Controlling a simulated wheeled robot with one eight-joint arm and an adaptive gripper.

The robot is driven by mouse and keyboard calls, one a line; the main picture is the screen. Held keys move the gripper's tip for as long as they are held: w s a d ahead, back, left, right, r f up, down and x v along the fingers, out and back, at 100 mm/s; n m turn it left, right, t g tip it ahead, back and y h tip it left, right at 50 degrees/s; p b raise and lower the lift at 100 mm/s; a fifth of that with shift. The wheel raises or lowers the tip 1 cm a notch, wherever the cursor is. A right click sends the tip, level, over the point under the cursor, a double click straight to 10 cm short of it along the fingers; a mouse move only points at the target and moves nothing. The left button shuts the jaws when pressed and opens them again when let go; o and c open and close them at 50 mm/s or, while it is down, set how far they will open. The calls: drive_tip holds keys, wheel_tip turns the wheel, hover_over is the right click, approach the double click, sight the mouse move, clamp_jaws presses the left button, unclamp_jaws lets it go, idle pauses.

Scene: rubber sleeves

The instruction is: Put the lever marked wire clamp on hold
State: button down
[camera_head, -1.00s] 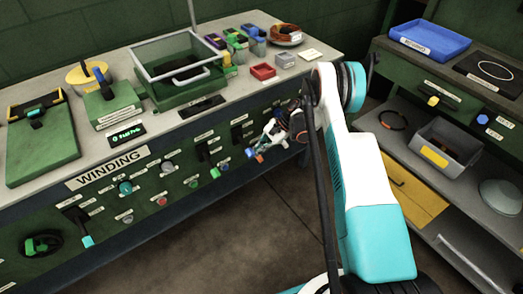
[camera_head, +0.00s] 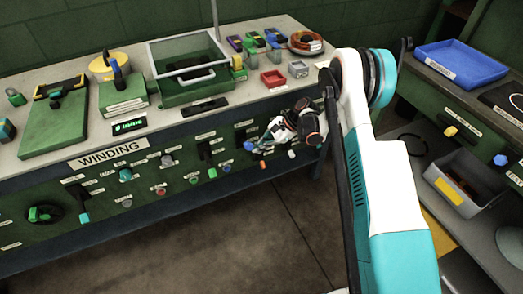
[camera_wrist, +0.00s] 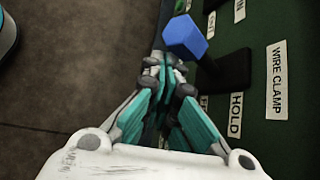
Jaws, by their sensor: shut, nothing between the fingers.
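The wire clamp lever has a blue knob (camera_wrist: 185,38) on a black base (camera_wrist: 225,70) in the wrist view. The WIRE CLAMP label (camera_wrist: 277,80) is right of the base, and the HOLD label (camera_wrist: 235,115) is just below it in the picture. The knob stands out toward the upper left, away from HOLD. My gripper (camera_wrist: 165,68) is shut and empty, just below and left of the knob; I cannot tell whether they touch. In the head view my gripper (camera_head: 262,141) is at the right part of the bench's front panel, beside the blue knob (camera_head: 248,146).
The WINDING panel (camera_head: 113,151) carries several other knobs and levers left of my gripper. An orange knob (camera_head: 262,164) sits close below it. A side shelf holds a blue tray (camera_head: 460,62) and a grey bin (camera_head: 468,180). The floor (camera_head: 230,240) before the bench is clear.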

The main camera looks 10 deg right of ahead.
drive_tip(key=shift+w+a+r, duration=0.1)
drive_tip(key=shift+w+r, duration=0.05)
drive_tip(key=shift+r, duration=0.35)
idle(0.4)
